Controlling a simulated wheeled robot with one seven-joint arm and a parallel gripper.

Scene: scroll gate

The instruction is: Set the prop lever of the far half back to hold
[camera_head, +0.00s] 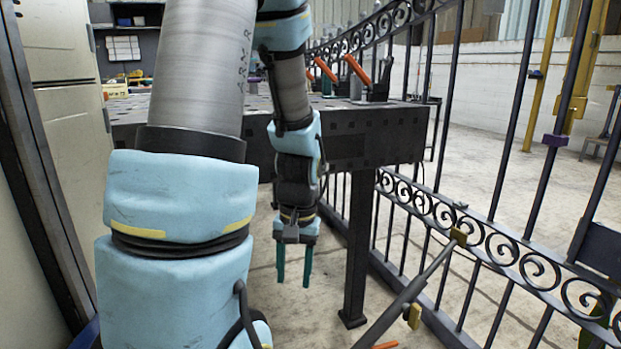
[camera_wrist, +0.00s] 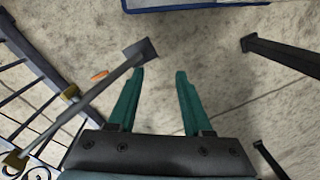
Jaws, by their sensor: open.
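The black scroll gate (camera_head: 490,235) runs along the right of the head view. In the wrist view the bar (camera_wrist: 85,102) ends at a dark square plate (camera_wrist: 140,50). A small orange piece (camera_wrist: 99,76) lies beside the bar there; its orange edge (camera_head: 385,345) shows at the bottom of the head view. I cannot tell whether it is the prop lever. My gripper (camera_head: 294,283) points down, open and empty, left of the bar. Its teal fingers (camera_wrist: 160,73) are apart from the bar.
A dark perforated table (camera_head: 385,130) with orange-handled clamps (camera_head: 357,70) stands behind my gripper. Its leg (camera_head: 357,250) stands between my gripper and the gate. A blue-edged object (camera_wrist: 205,5) is at the top of the wrist view. Bare concrete floor lies below my fingers.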

